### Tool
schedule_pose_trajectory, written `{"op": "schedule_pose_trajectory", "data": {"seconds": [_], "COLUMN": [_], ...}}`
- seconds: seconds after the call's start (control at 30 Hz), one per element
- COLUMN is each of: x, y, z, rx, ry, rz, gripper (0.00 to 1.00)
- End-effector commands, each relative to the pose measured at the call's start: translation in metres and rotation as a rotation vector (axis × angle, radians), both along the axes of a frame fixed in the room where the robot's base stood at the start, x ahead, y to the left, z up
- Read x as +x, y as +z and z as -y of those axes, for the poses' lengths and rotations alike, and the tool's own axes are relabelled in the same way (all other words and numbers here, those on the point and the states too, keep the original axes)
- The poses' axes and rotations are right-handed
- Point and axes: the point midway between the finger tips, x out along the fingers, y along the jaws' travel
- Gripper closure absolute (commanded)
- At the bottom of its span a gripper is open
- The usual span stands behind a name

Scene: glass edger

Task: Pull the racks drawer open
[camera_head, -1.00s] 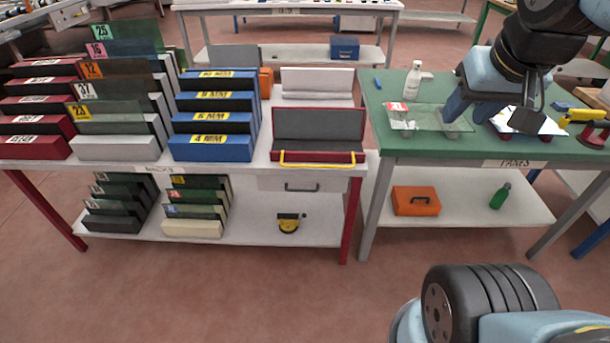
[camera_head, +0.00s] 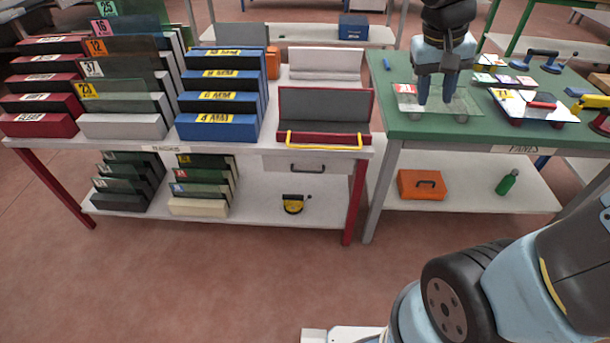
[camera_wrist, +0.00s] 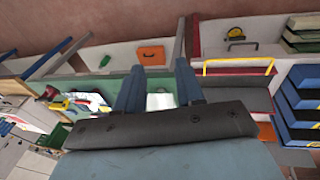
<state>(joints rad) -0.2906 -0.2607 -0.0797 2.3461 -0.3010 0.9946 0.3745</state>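The racks drawer (camera_head: 330,166) is a pale front with a dark bar handle (camera_head: 308,169). It hangs under the right end of the white racks table (camera_head: 250,153) and looks shut. My gripper (camera_head: 436,98) is right of the drawer and higher, over the green table, pointing down with its two blue fingers apart and empty. In the wrist view the fingers of my gripper (camera_wrist: 158,88) are also spread with nothing between them.
A red box with a yellow handle (camera_head: 324,140) sits on the table edge just above the drawer. A yellow tape tool (camera_head: 293,204) lies on the shelf below. A glass pane (camera_head: 437,106) lies on the green table (camera_head: 480,130) under my gripper. The floor in front is clear.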

Motion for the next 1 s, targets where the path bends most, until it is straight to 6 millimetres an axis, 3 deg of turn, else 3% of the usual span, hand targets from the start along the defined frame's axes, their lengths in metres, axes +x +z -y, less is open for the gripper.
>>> {"op": "schedule_pose_trajectory", "data": {"seconds": [0.5, 1.0], "x": [0.075, 0.125], "y": [-0.081, -0.175], "z": [-0.048, -0.111], "rx": [-0.309, -0.665], "ry": [0.01, 0.075], "rz": [-0.142, -0.113], "gripper": [0.63, 0.63]}}
